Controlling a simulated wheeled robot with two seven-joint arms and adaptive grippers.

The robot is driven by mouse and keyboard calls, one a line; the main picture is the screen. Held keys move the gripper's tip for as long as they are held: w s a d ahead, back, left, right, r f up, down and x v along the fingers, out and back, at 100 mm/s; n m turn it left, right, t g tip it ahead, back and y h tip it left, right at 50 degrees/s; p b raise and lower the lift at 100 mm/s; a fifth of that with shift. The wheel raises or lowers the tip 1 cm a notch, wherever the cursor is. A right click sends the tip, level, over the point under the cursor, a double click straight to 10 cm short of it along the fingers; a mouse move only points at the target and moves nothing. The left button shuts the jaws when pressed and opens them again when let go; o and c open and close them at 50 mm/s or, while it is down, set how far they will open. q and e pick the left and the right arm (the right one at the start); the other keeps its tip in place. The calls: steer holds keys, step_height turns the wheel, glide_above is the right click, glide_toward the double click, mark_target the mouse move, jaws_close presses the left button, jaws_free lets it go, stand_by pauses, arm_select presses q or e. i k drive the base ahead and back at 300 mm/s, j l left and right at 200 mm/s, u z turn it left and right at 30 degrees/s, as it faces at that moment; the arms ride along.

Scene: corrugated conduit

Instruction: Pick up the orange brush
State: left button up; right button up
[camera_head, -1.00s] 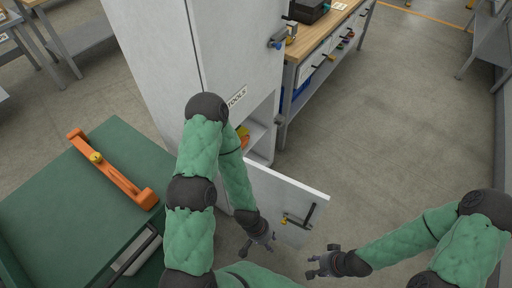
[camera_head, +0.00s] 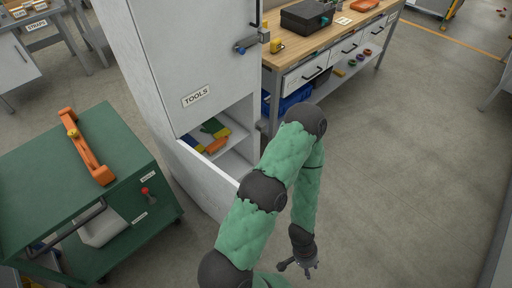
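An orange object (camera_head: 217,145), perhaps the brush, lies on a shelf inside the open lower part of the TOOLS cabinet (camera_head: 190,75). It is small in view, and I cannot make out bristles. Beside it are yellow, blue and green items (camera_head: 213,127). My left gripper (camera_head: 299,266) hangs low over the floor, right of the cabinet and well apart from the orange object. Its fingers are spread and nothing shows between them. My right gripper is out of view.
A green cart (camera_head: 35,175) at left carries a long orange tool (camera_head: 86,146). A wooden workbench (camera_head: 345,22) with a black case (camera_head: 307,16) stands behind the cabinet. My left arm hides part of the cabinet's lower front. The floor at right is clear.

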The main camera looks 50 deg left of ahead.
mark_target(219, 143)
steer(key=i+l+z, duration=0.15)
steer(key=i, duration=0.25)
steer(key=i+l+z, duration=0.15)
steer(key=i+l, duration=0.15)
steer(key=i+j+u, duration=0.1)
steer(key=i+u, duration=1.05)
steer(key=i+l+u, duration=0.2)
steer(key=u, duration=0.2)
steer(key=i+u, duration=0.2)
steer(key=u, duration=0.25)
steer(key=i+u, duration=0.15)
steer(key=u, duration=0.3)
steer(key=i+l+u, duration=0.15)
steer(key=u, duration=0.3)
steer(key=i+l+u, duration=0.15)
steer(key=u, duration=0.3)
steer(key=i+l+u, duration=0.15)
steer(key=u, duration=0.3)
steer(key=i+l+u, duration=0.3)
steer(key=l+u, duration=0.3)
steer(key=i+l+u, duration=0.15)
steer(key=l+u, duration=0.15)
